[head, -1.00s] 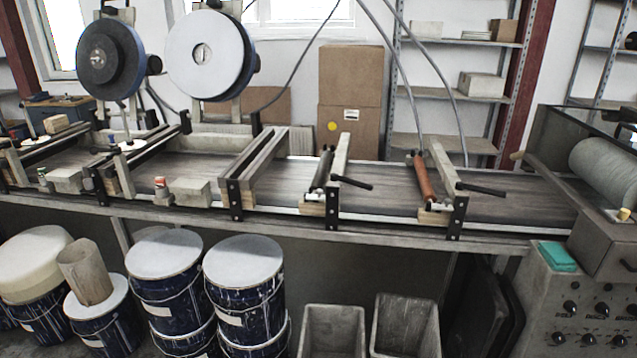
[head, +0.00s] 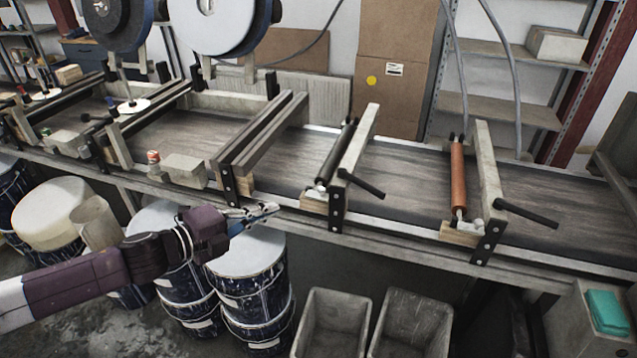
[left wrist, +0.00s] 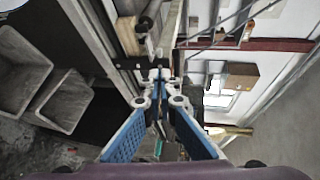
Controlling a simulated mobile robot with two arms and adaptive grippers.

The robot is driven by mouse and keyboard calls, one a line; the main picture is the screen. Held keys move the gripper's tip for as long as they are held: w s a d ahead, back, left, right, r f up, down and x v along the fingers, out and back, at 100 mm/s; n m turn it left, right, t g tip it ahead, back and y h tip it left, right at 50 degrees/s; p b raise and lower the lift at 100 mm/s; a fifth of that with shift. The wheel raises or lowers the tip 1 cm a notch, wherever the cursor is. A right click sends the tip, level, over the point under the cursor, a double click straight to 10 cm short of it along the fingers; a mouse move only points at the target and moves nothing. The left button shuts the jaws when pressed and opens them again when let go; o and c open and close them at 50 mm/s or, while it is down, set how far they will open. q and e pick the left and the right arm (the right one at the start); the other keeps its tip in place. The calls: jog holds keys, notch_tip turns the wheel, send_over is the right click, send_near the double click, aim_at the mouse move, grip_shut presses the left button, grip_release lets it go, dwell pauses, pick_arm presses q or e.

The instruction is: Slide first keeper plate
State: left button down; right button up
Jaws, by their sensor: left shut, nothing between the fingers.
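Black upright plates with bolt holes are fixed along the near edge of the conveyor. One (head: 228,184) is at the end of the grey double beam, one (head: 337,208) at the black roller and one (head: 489,240) at the orange roller. I cannot tell which is the first keeper plate. My left gripper (head: 272,208) is shut and empty, just in front of the conveyor's near edge, between the double beam's plate and the black roller's plate, apart from both in the picture. In the left wrist view its blue fingers (left wrist: 158,76) meet at the tips. My right gripper is not in view.
The conveyor belt (head: 410,185) runs across the view. A black roller (head: 335,155) and an orange roller (head: 457,178) lie across it, each with a black handle sticking out. Lidded drums (head: 248,285) and two empty grey bins (head: 335,315) stand below the near edge.

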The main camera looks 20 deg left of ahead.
pick_arm(q)
jog(key=w+p, duration=0.1)
jog(key=p, duration=0.4)
send_near(315, 194)
jog(key=w+d, duration=0.2)
jog(key=w+d+r, duration=0.1)
jog(key=w+d, duration=0.1)
jog(key=shift+w+d+f, duration=0.25)
jog(key=shift+w+d, duration=0.1)
jog(key=shift+w, duration=0.1)
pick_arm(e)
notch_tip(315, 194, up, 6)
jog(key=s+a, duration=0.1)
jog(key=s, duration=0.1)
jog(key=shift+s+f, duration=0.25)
pick_arm(q)
jog(key=shift+w, duration=1.9)
jog(key=shift+r, duration=0.2)
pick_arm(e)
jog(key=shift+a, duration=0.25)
